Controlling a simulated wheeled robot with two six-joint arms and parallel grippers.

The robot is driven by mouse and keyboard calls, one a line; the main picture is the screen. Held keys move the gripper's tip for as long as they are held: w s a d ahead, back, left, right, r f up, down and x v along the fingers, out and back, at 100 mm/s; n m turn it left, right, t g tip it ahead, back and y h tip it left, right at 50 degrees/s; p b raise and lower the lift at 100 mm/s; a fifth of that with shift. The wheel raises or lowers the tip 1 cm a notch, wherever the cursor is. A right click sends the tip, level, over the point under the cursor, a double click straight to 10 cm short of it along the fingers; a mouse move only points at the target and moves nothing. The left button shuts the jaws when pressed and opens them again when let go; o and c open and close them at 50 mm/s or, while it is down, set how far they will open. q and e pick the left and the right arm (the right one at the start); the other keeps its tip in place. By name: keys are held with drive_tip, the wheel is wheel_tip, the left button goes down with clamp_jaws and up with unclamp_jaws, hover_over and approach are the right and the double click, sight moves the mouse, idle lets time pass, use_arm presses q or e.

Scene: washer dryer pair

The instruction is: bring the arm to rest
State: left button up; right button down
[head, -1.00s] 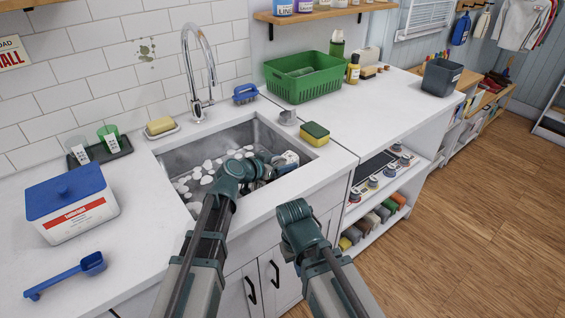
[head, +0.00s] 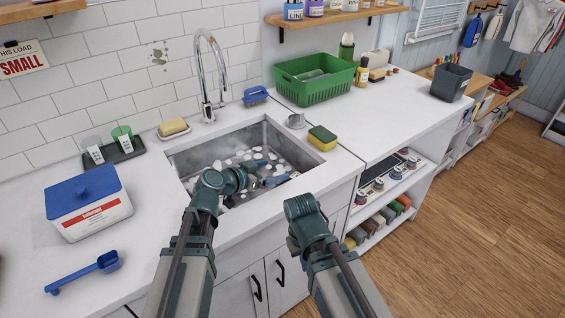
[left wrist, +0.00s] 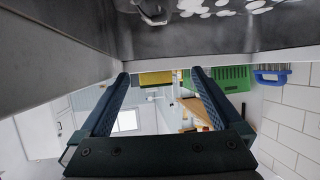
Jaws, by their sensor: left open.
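My left gripper (head: 268,179) is low inside the sink (head: 188,158), over suds. In the left wrist view its two fingers (left wrist: 161,76) stand apart with nothing between them. That picture is upside down, with the sink's wall and suds along the top. My right arm (head: 303,208) is bent in front of the counter's edge, and its fingers are hidden from the head view.
The sink's rim surrounds my left gripper. A yellow-green sponge (head: 322,138) sits at its right, a tap (head: 206,85) behind. A blue-lidded tub (head: 88,205) and blue scoop (head: 85,272) are left, a green basket (head: 318,82) back right. The right counter's front is clear.

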use_arm(q)
drive_tip(key=shift+p+v, duration=0.55)
drive_tip(key=shift+v, duration=1.5)
